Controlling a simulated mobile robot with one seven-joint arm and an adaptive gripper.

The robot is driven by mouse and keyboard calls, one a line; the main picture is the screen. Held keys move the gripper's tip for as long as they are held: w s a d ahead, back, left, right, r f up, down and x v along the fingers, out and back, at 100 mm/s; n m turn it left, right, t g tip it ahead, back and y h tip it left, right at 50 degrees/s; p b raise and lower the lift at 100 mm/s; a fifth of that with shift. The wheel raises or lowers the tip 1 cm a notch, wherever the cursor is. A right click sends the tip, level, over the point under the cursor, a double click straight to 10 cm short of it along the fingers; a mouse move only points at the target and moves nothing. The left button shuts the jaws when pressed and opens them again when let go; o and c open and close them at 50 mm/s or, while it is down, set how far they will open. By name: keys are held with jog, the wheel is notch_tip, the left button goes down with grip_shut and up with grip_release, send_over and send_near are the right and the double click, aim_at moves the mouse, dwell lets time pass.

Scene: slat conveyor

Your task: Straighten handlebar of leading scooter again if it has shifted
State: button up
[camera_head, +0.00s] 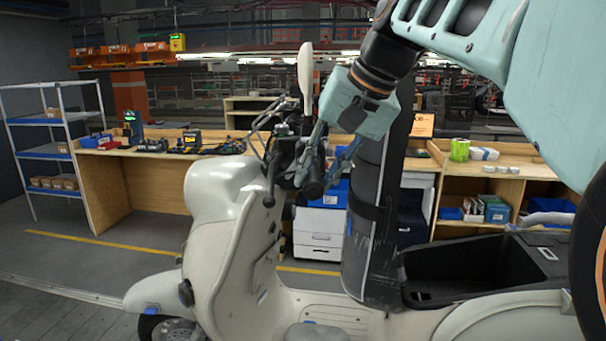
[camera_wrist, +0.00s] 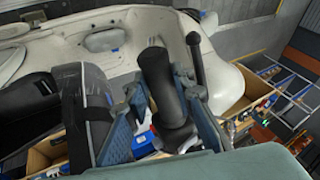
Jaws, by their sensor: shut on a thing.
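A cream scooter (camera_head: 225,230) stands with its front toward the left. Its handlebar (camera_head: 290,150) carries black grips and levers, and a pale mirror (camera_head: 305,72) rises from it. My gripper (camera_head: 328,165) reaches down from the upper right and is shut on the near black handlebar grip (camera_head: 313,185). In the wrist view that grip also shows (camera_wrist: 160,80) between the two blue fingers of my gripper (camera_wrist: 162,100).
The open black storage well (camera_head: 460,275) lies at the right. Behind are wooden workbenches (camera_head: 150,190), a white drawer unit (camera_head: 318,240) and a shelf rack (camera_head: 60,120).

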grip_shut()
jog(key=shift+o, duration=0.9)
grip_release()
grip_shut()
jog(key=shift+m, duration=0.7)
jog(key=shift+a+r, duration=0.55)
jog(key=shift+a, duration=0.35)
jog(key=shift+a+r, duration=0.55)
jog(key=shift+a, duration=0.35)
jog(key=shift+w, duration=0.1)
jog(key=shift+w+a+r+m, duration=0.1)
jog(key=shift+a+r+m, duration=0.2)
jog(key=shift+a, duration=0.4)
jog(key=shift+w+a+r+m, duration=0.1)
jog(key=shift+a+r+m, duration=0.1)
jog(key=shift+a+r, duration=0.35)
jog(key=o, duration=0.8)
grip_release()
jog(key=shift+a+f+h, duration=0.2)
jog(key=shift+h, duration=0.1)
jog(key=shift+d, duration=0.15)
